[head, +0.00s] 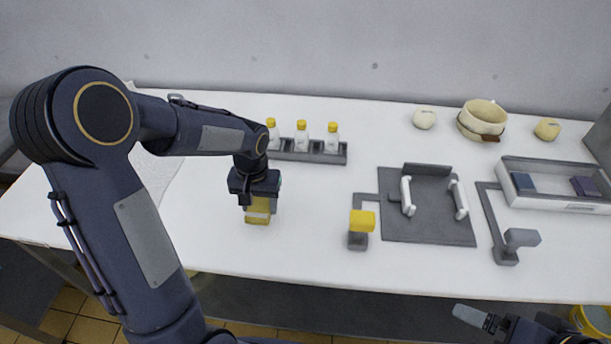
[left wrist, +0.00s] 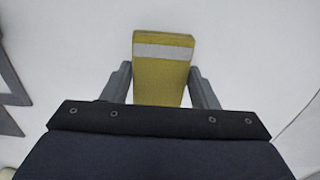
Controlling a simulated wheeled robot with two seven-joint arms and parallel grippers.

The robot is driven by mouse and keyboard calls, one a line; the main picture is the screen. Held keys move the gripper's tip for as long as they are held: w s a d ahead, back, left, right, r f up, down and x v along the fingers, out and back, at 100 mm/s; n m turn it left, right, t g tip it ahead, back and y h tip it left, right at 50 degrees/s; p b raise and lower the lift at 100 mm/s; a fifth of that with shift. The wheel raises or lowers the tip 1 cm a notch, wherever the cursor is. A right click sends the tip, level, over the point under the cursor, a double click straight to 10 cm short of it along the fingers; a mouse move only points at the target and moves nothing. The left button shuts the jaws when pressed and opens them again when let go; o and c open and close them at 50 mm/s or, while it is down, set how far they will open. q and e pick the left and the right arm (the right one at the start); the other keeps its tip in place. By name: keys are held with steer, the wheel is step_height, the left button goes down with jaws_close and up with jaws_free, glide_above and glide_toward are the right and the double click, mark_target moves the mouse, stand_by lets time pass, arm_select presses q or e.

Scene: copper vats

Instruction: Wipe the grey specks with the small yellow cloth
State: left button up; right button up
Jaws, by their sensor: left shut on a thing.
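The small yellow cloth (head: 258,216) looks like a folded yellow pad with a pale band across it. My left gripper (head: 260,201) is shut on it, low over the left-middle of the white table; I cannot tell whether the cloth touches the top. In the left wrist view the cloth (left wrist: 161,85) sits between the two grey fingers of the left gripper (left wrist: 161,88). I cannot make out any grey specks in either view. My right gripper (head: 472,317) shows only partly at the bottom right, off the table's front edge; its opening is unclear.
A grey rack (head: 312,153) with yellow-capped bottles stands behind the left gripper. A yellow-topped stand (head: 360,240), a dark mat (head: 425,227) with white handles and a grey-headed stand (head: 508,256) lie to the right.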

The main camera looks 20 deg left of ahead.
arm_select(q)
step_height(320, 180, up, 2)
steer(key=shift+a+p, duration=0.15)
steer(key=shift+p, duration=0.4)
steer(key=shift+r+p, duration=0.95)
steer(key=shift+r, duration=0.25)
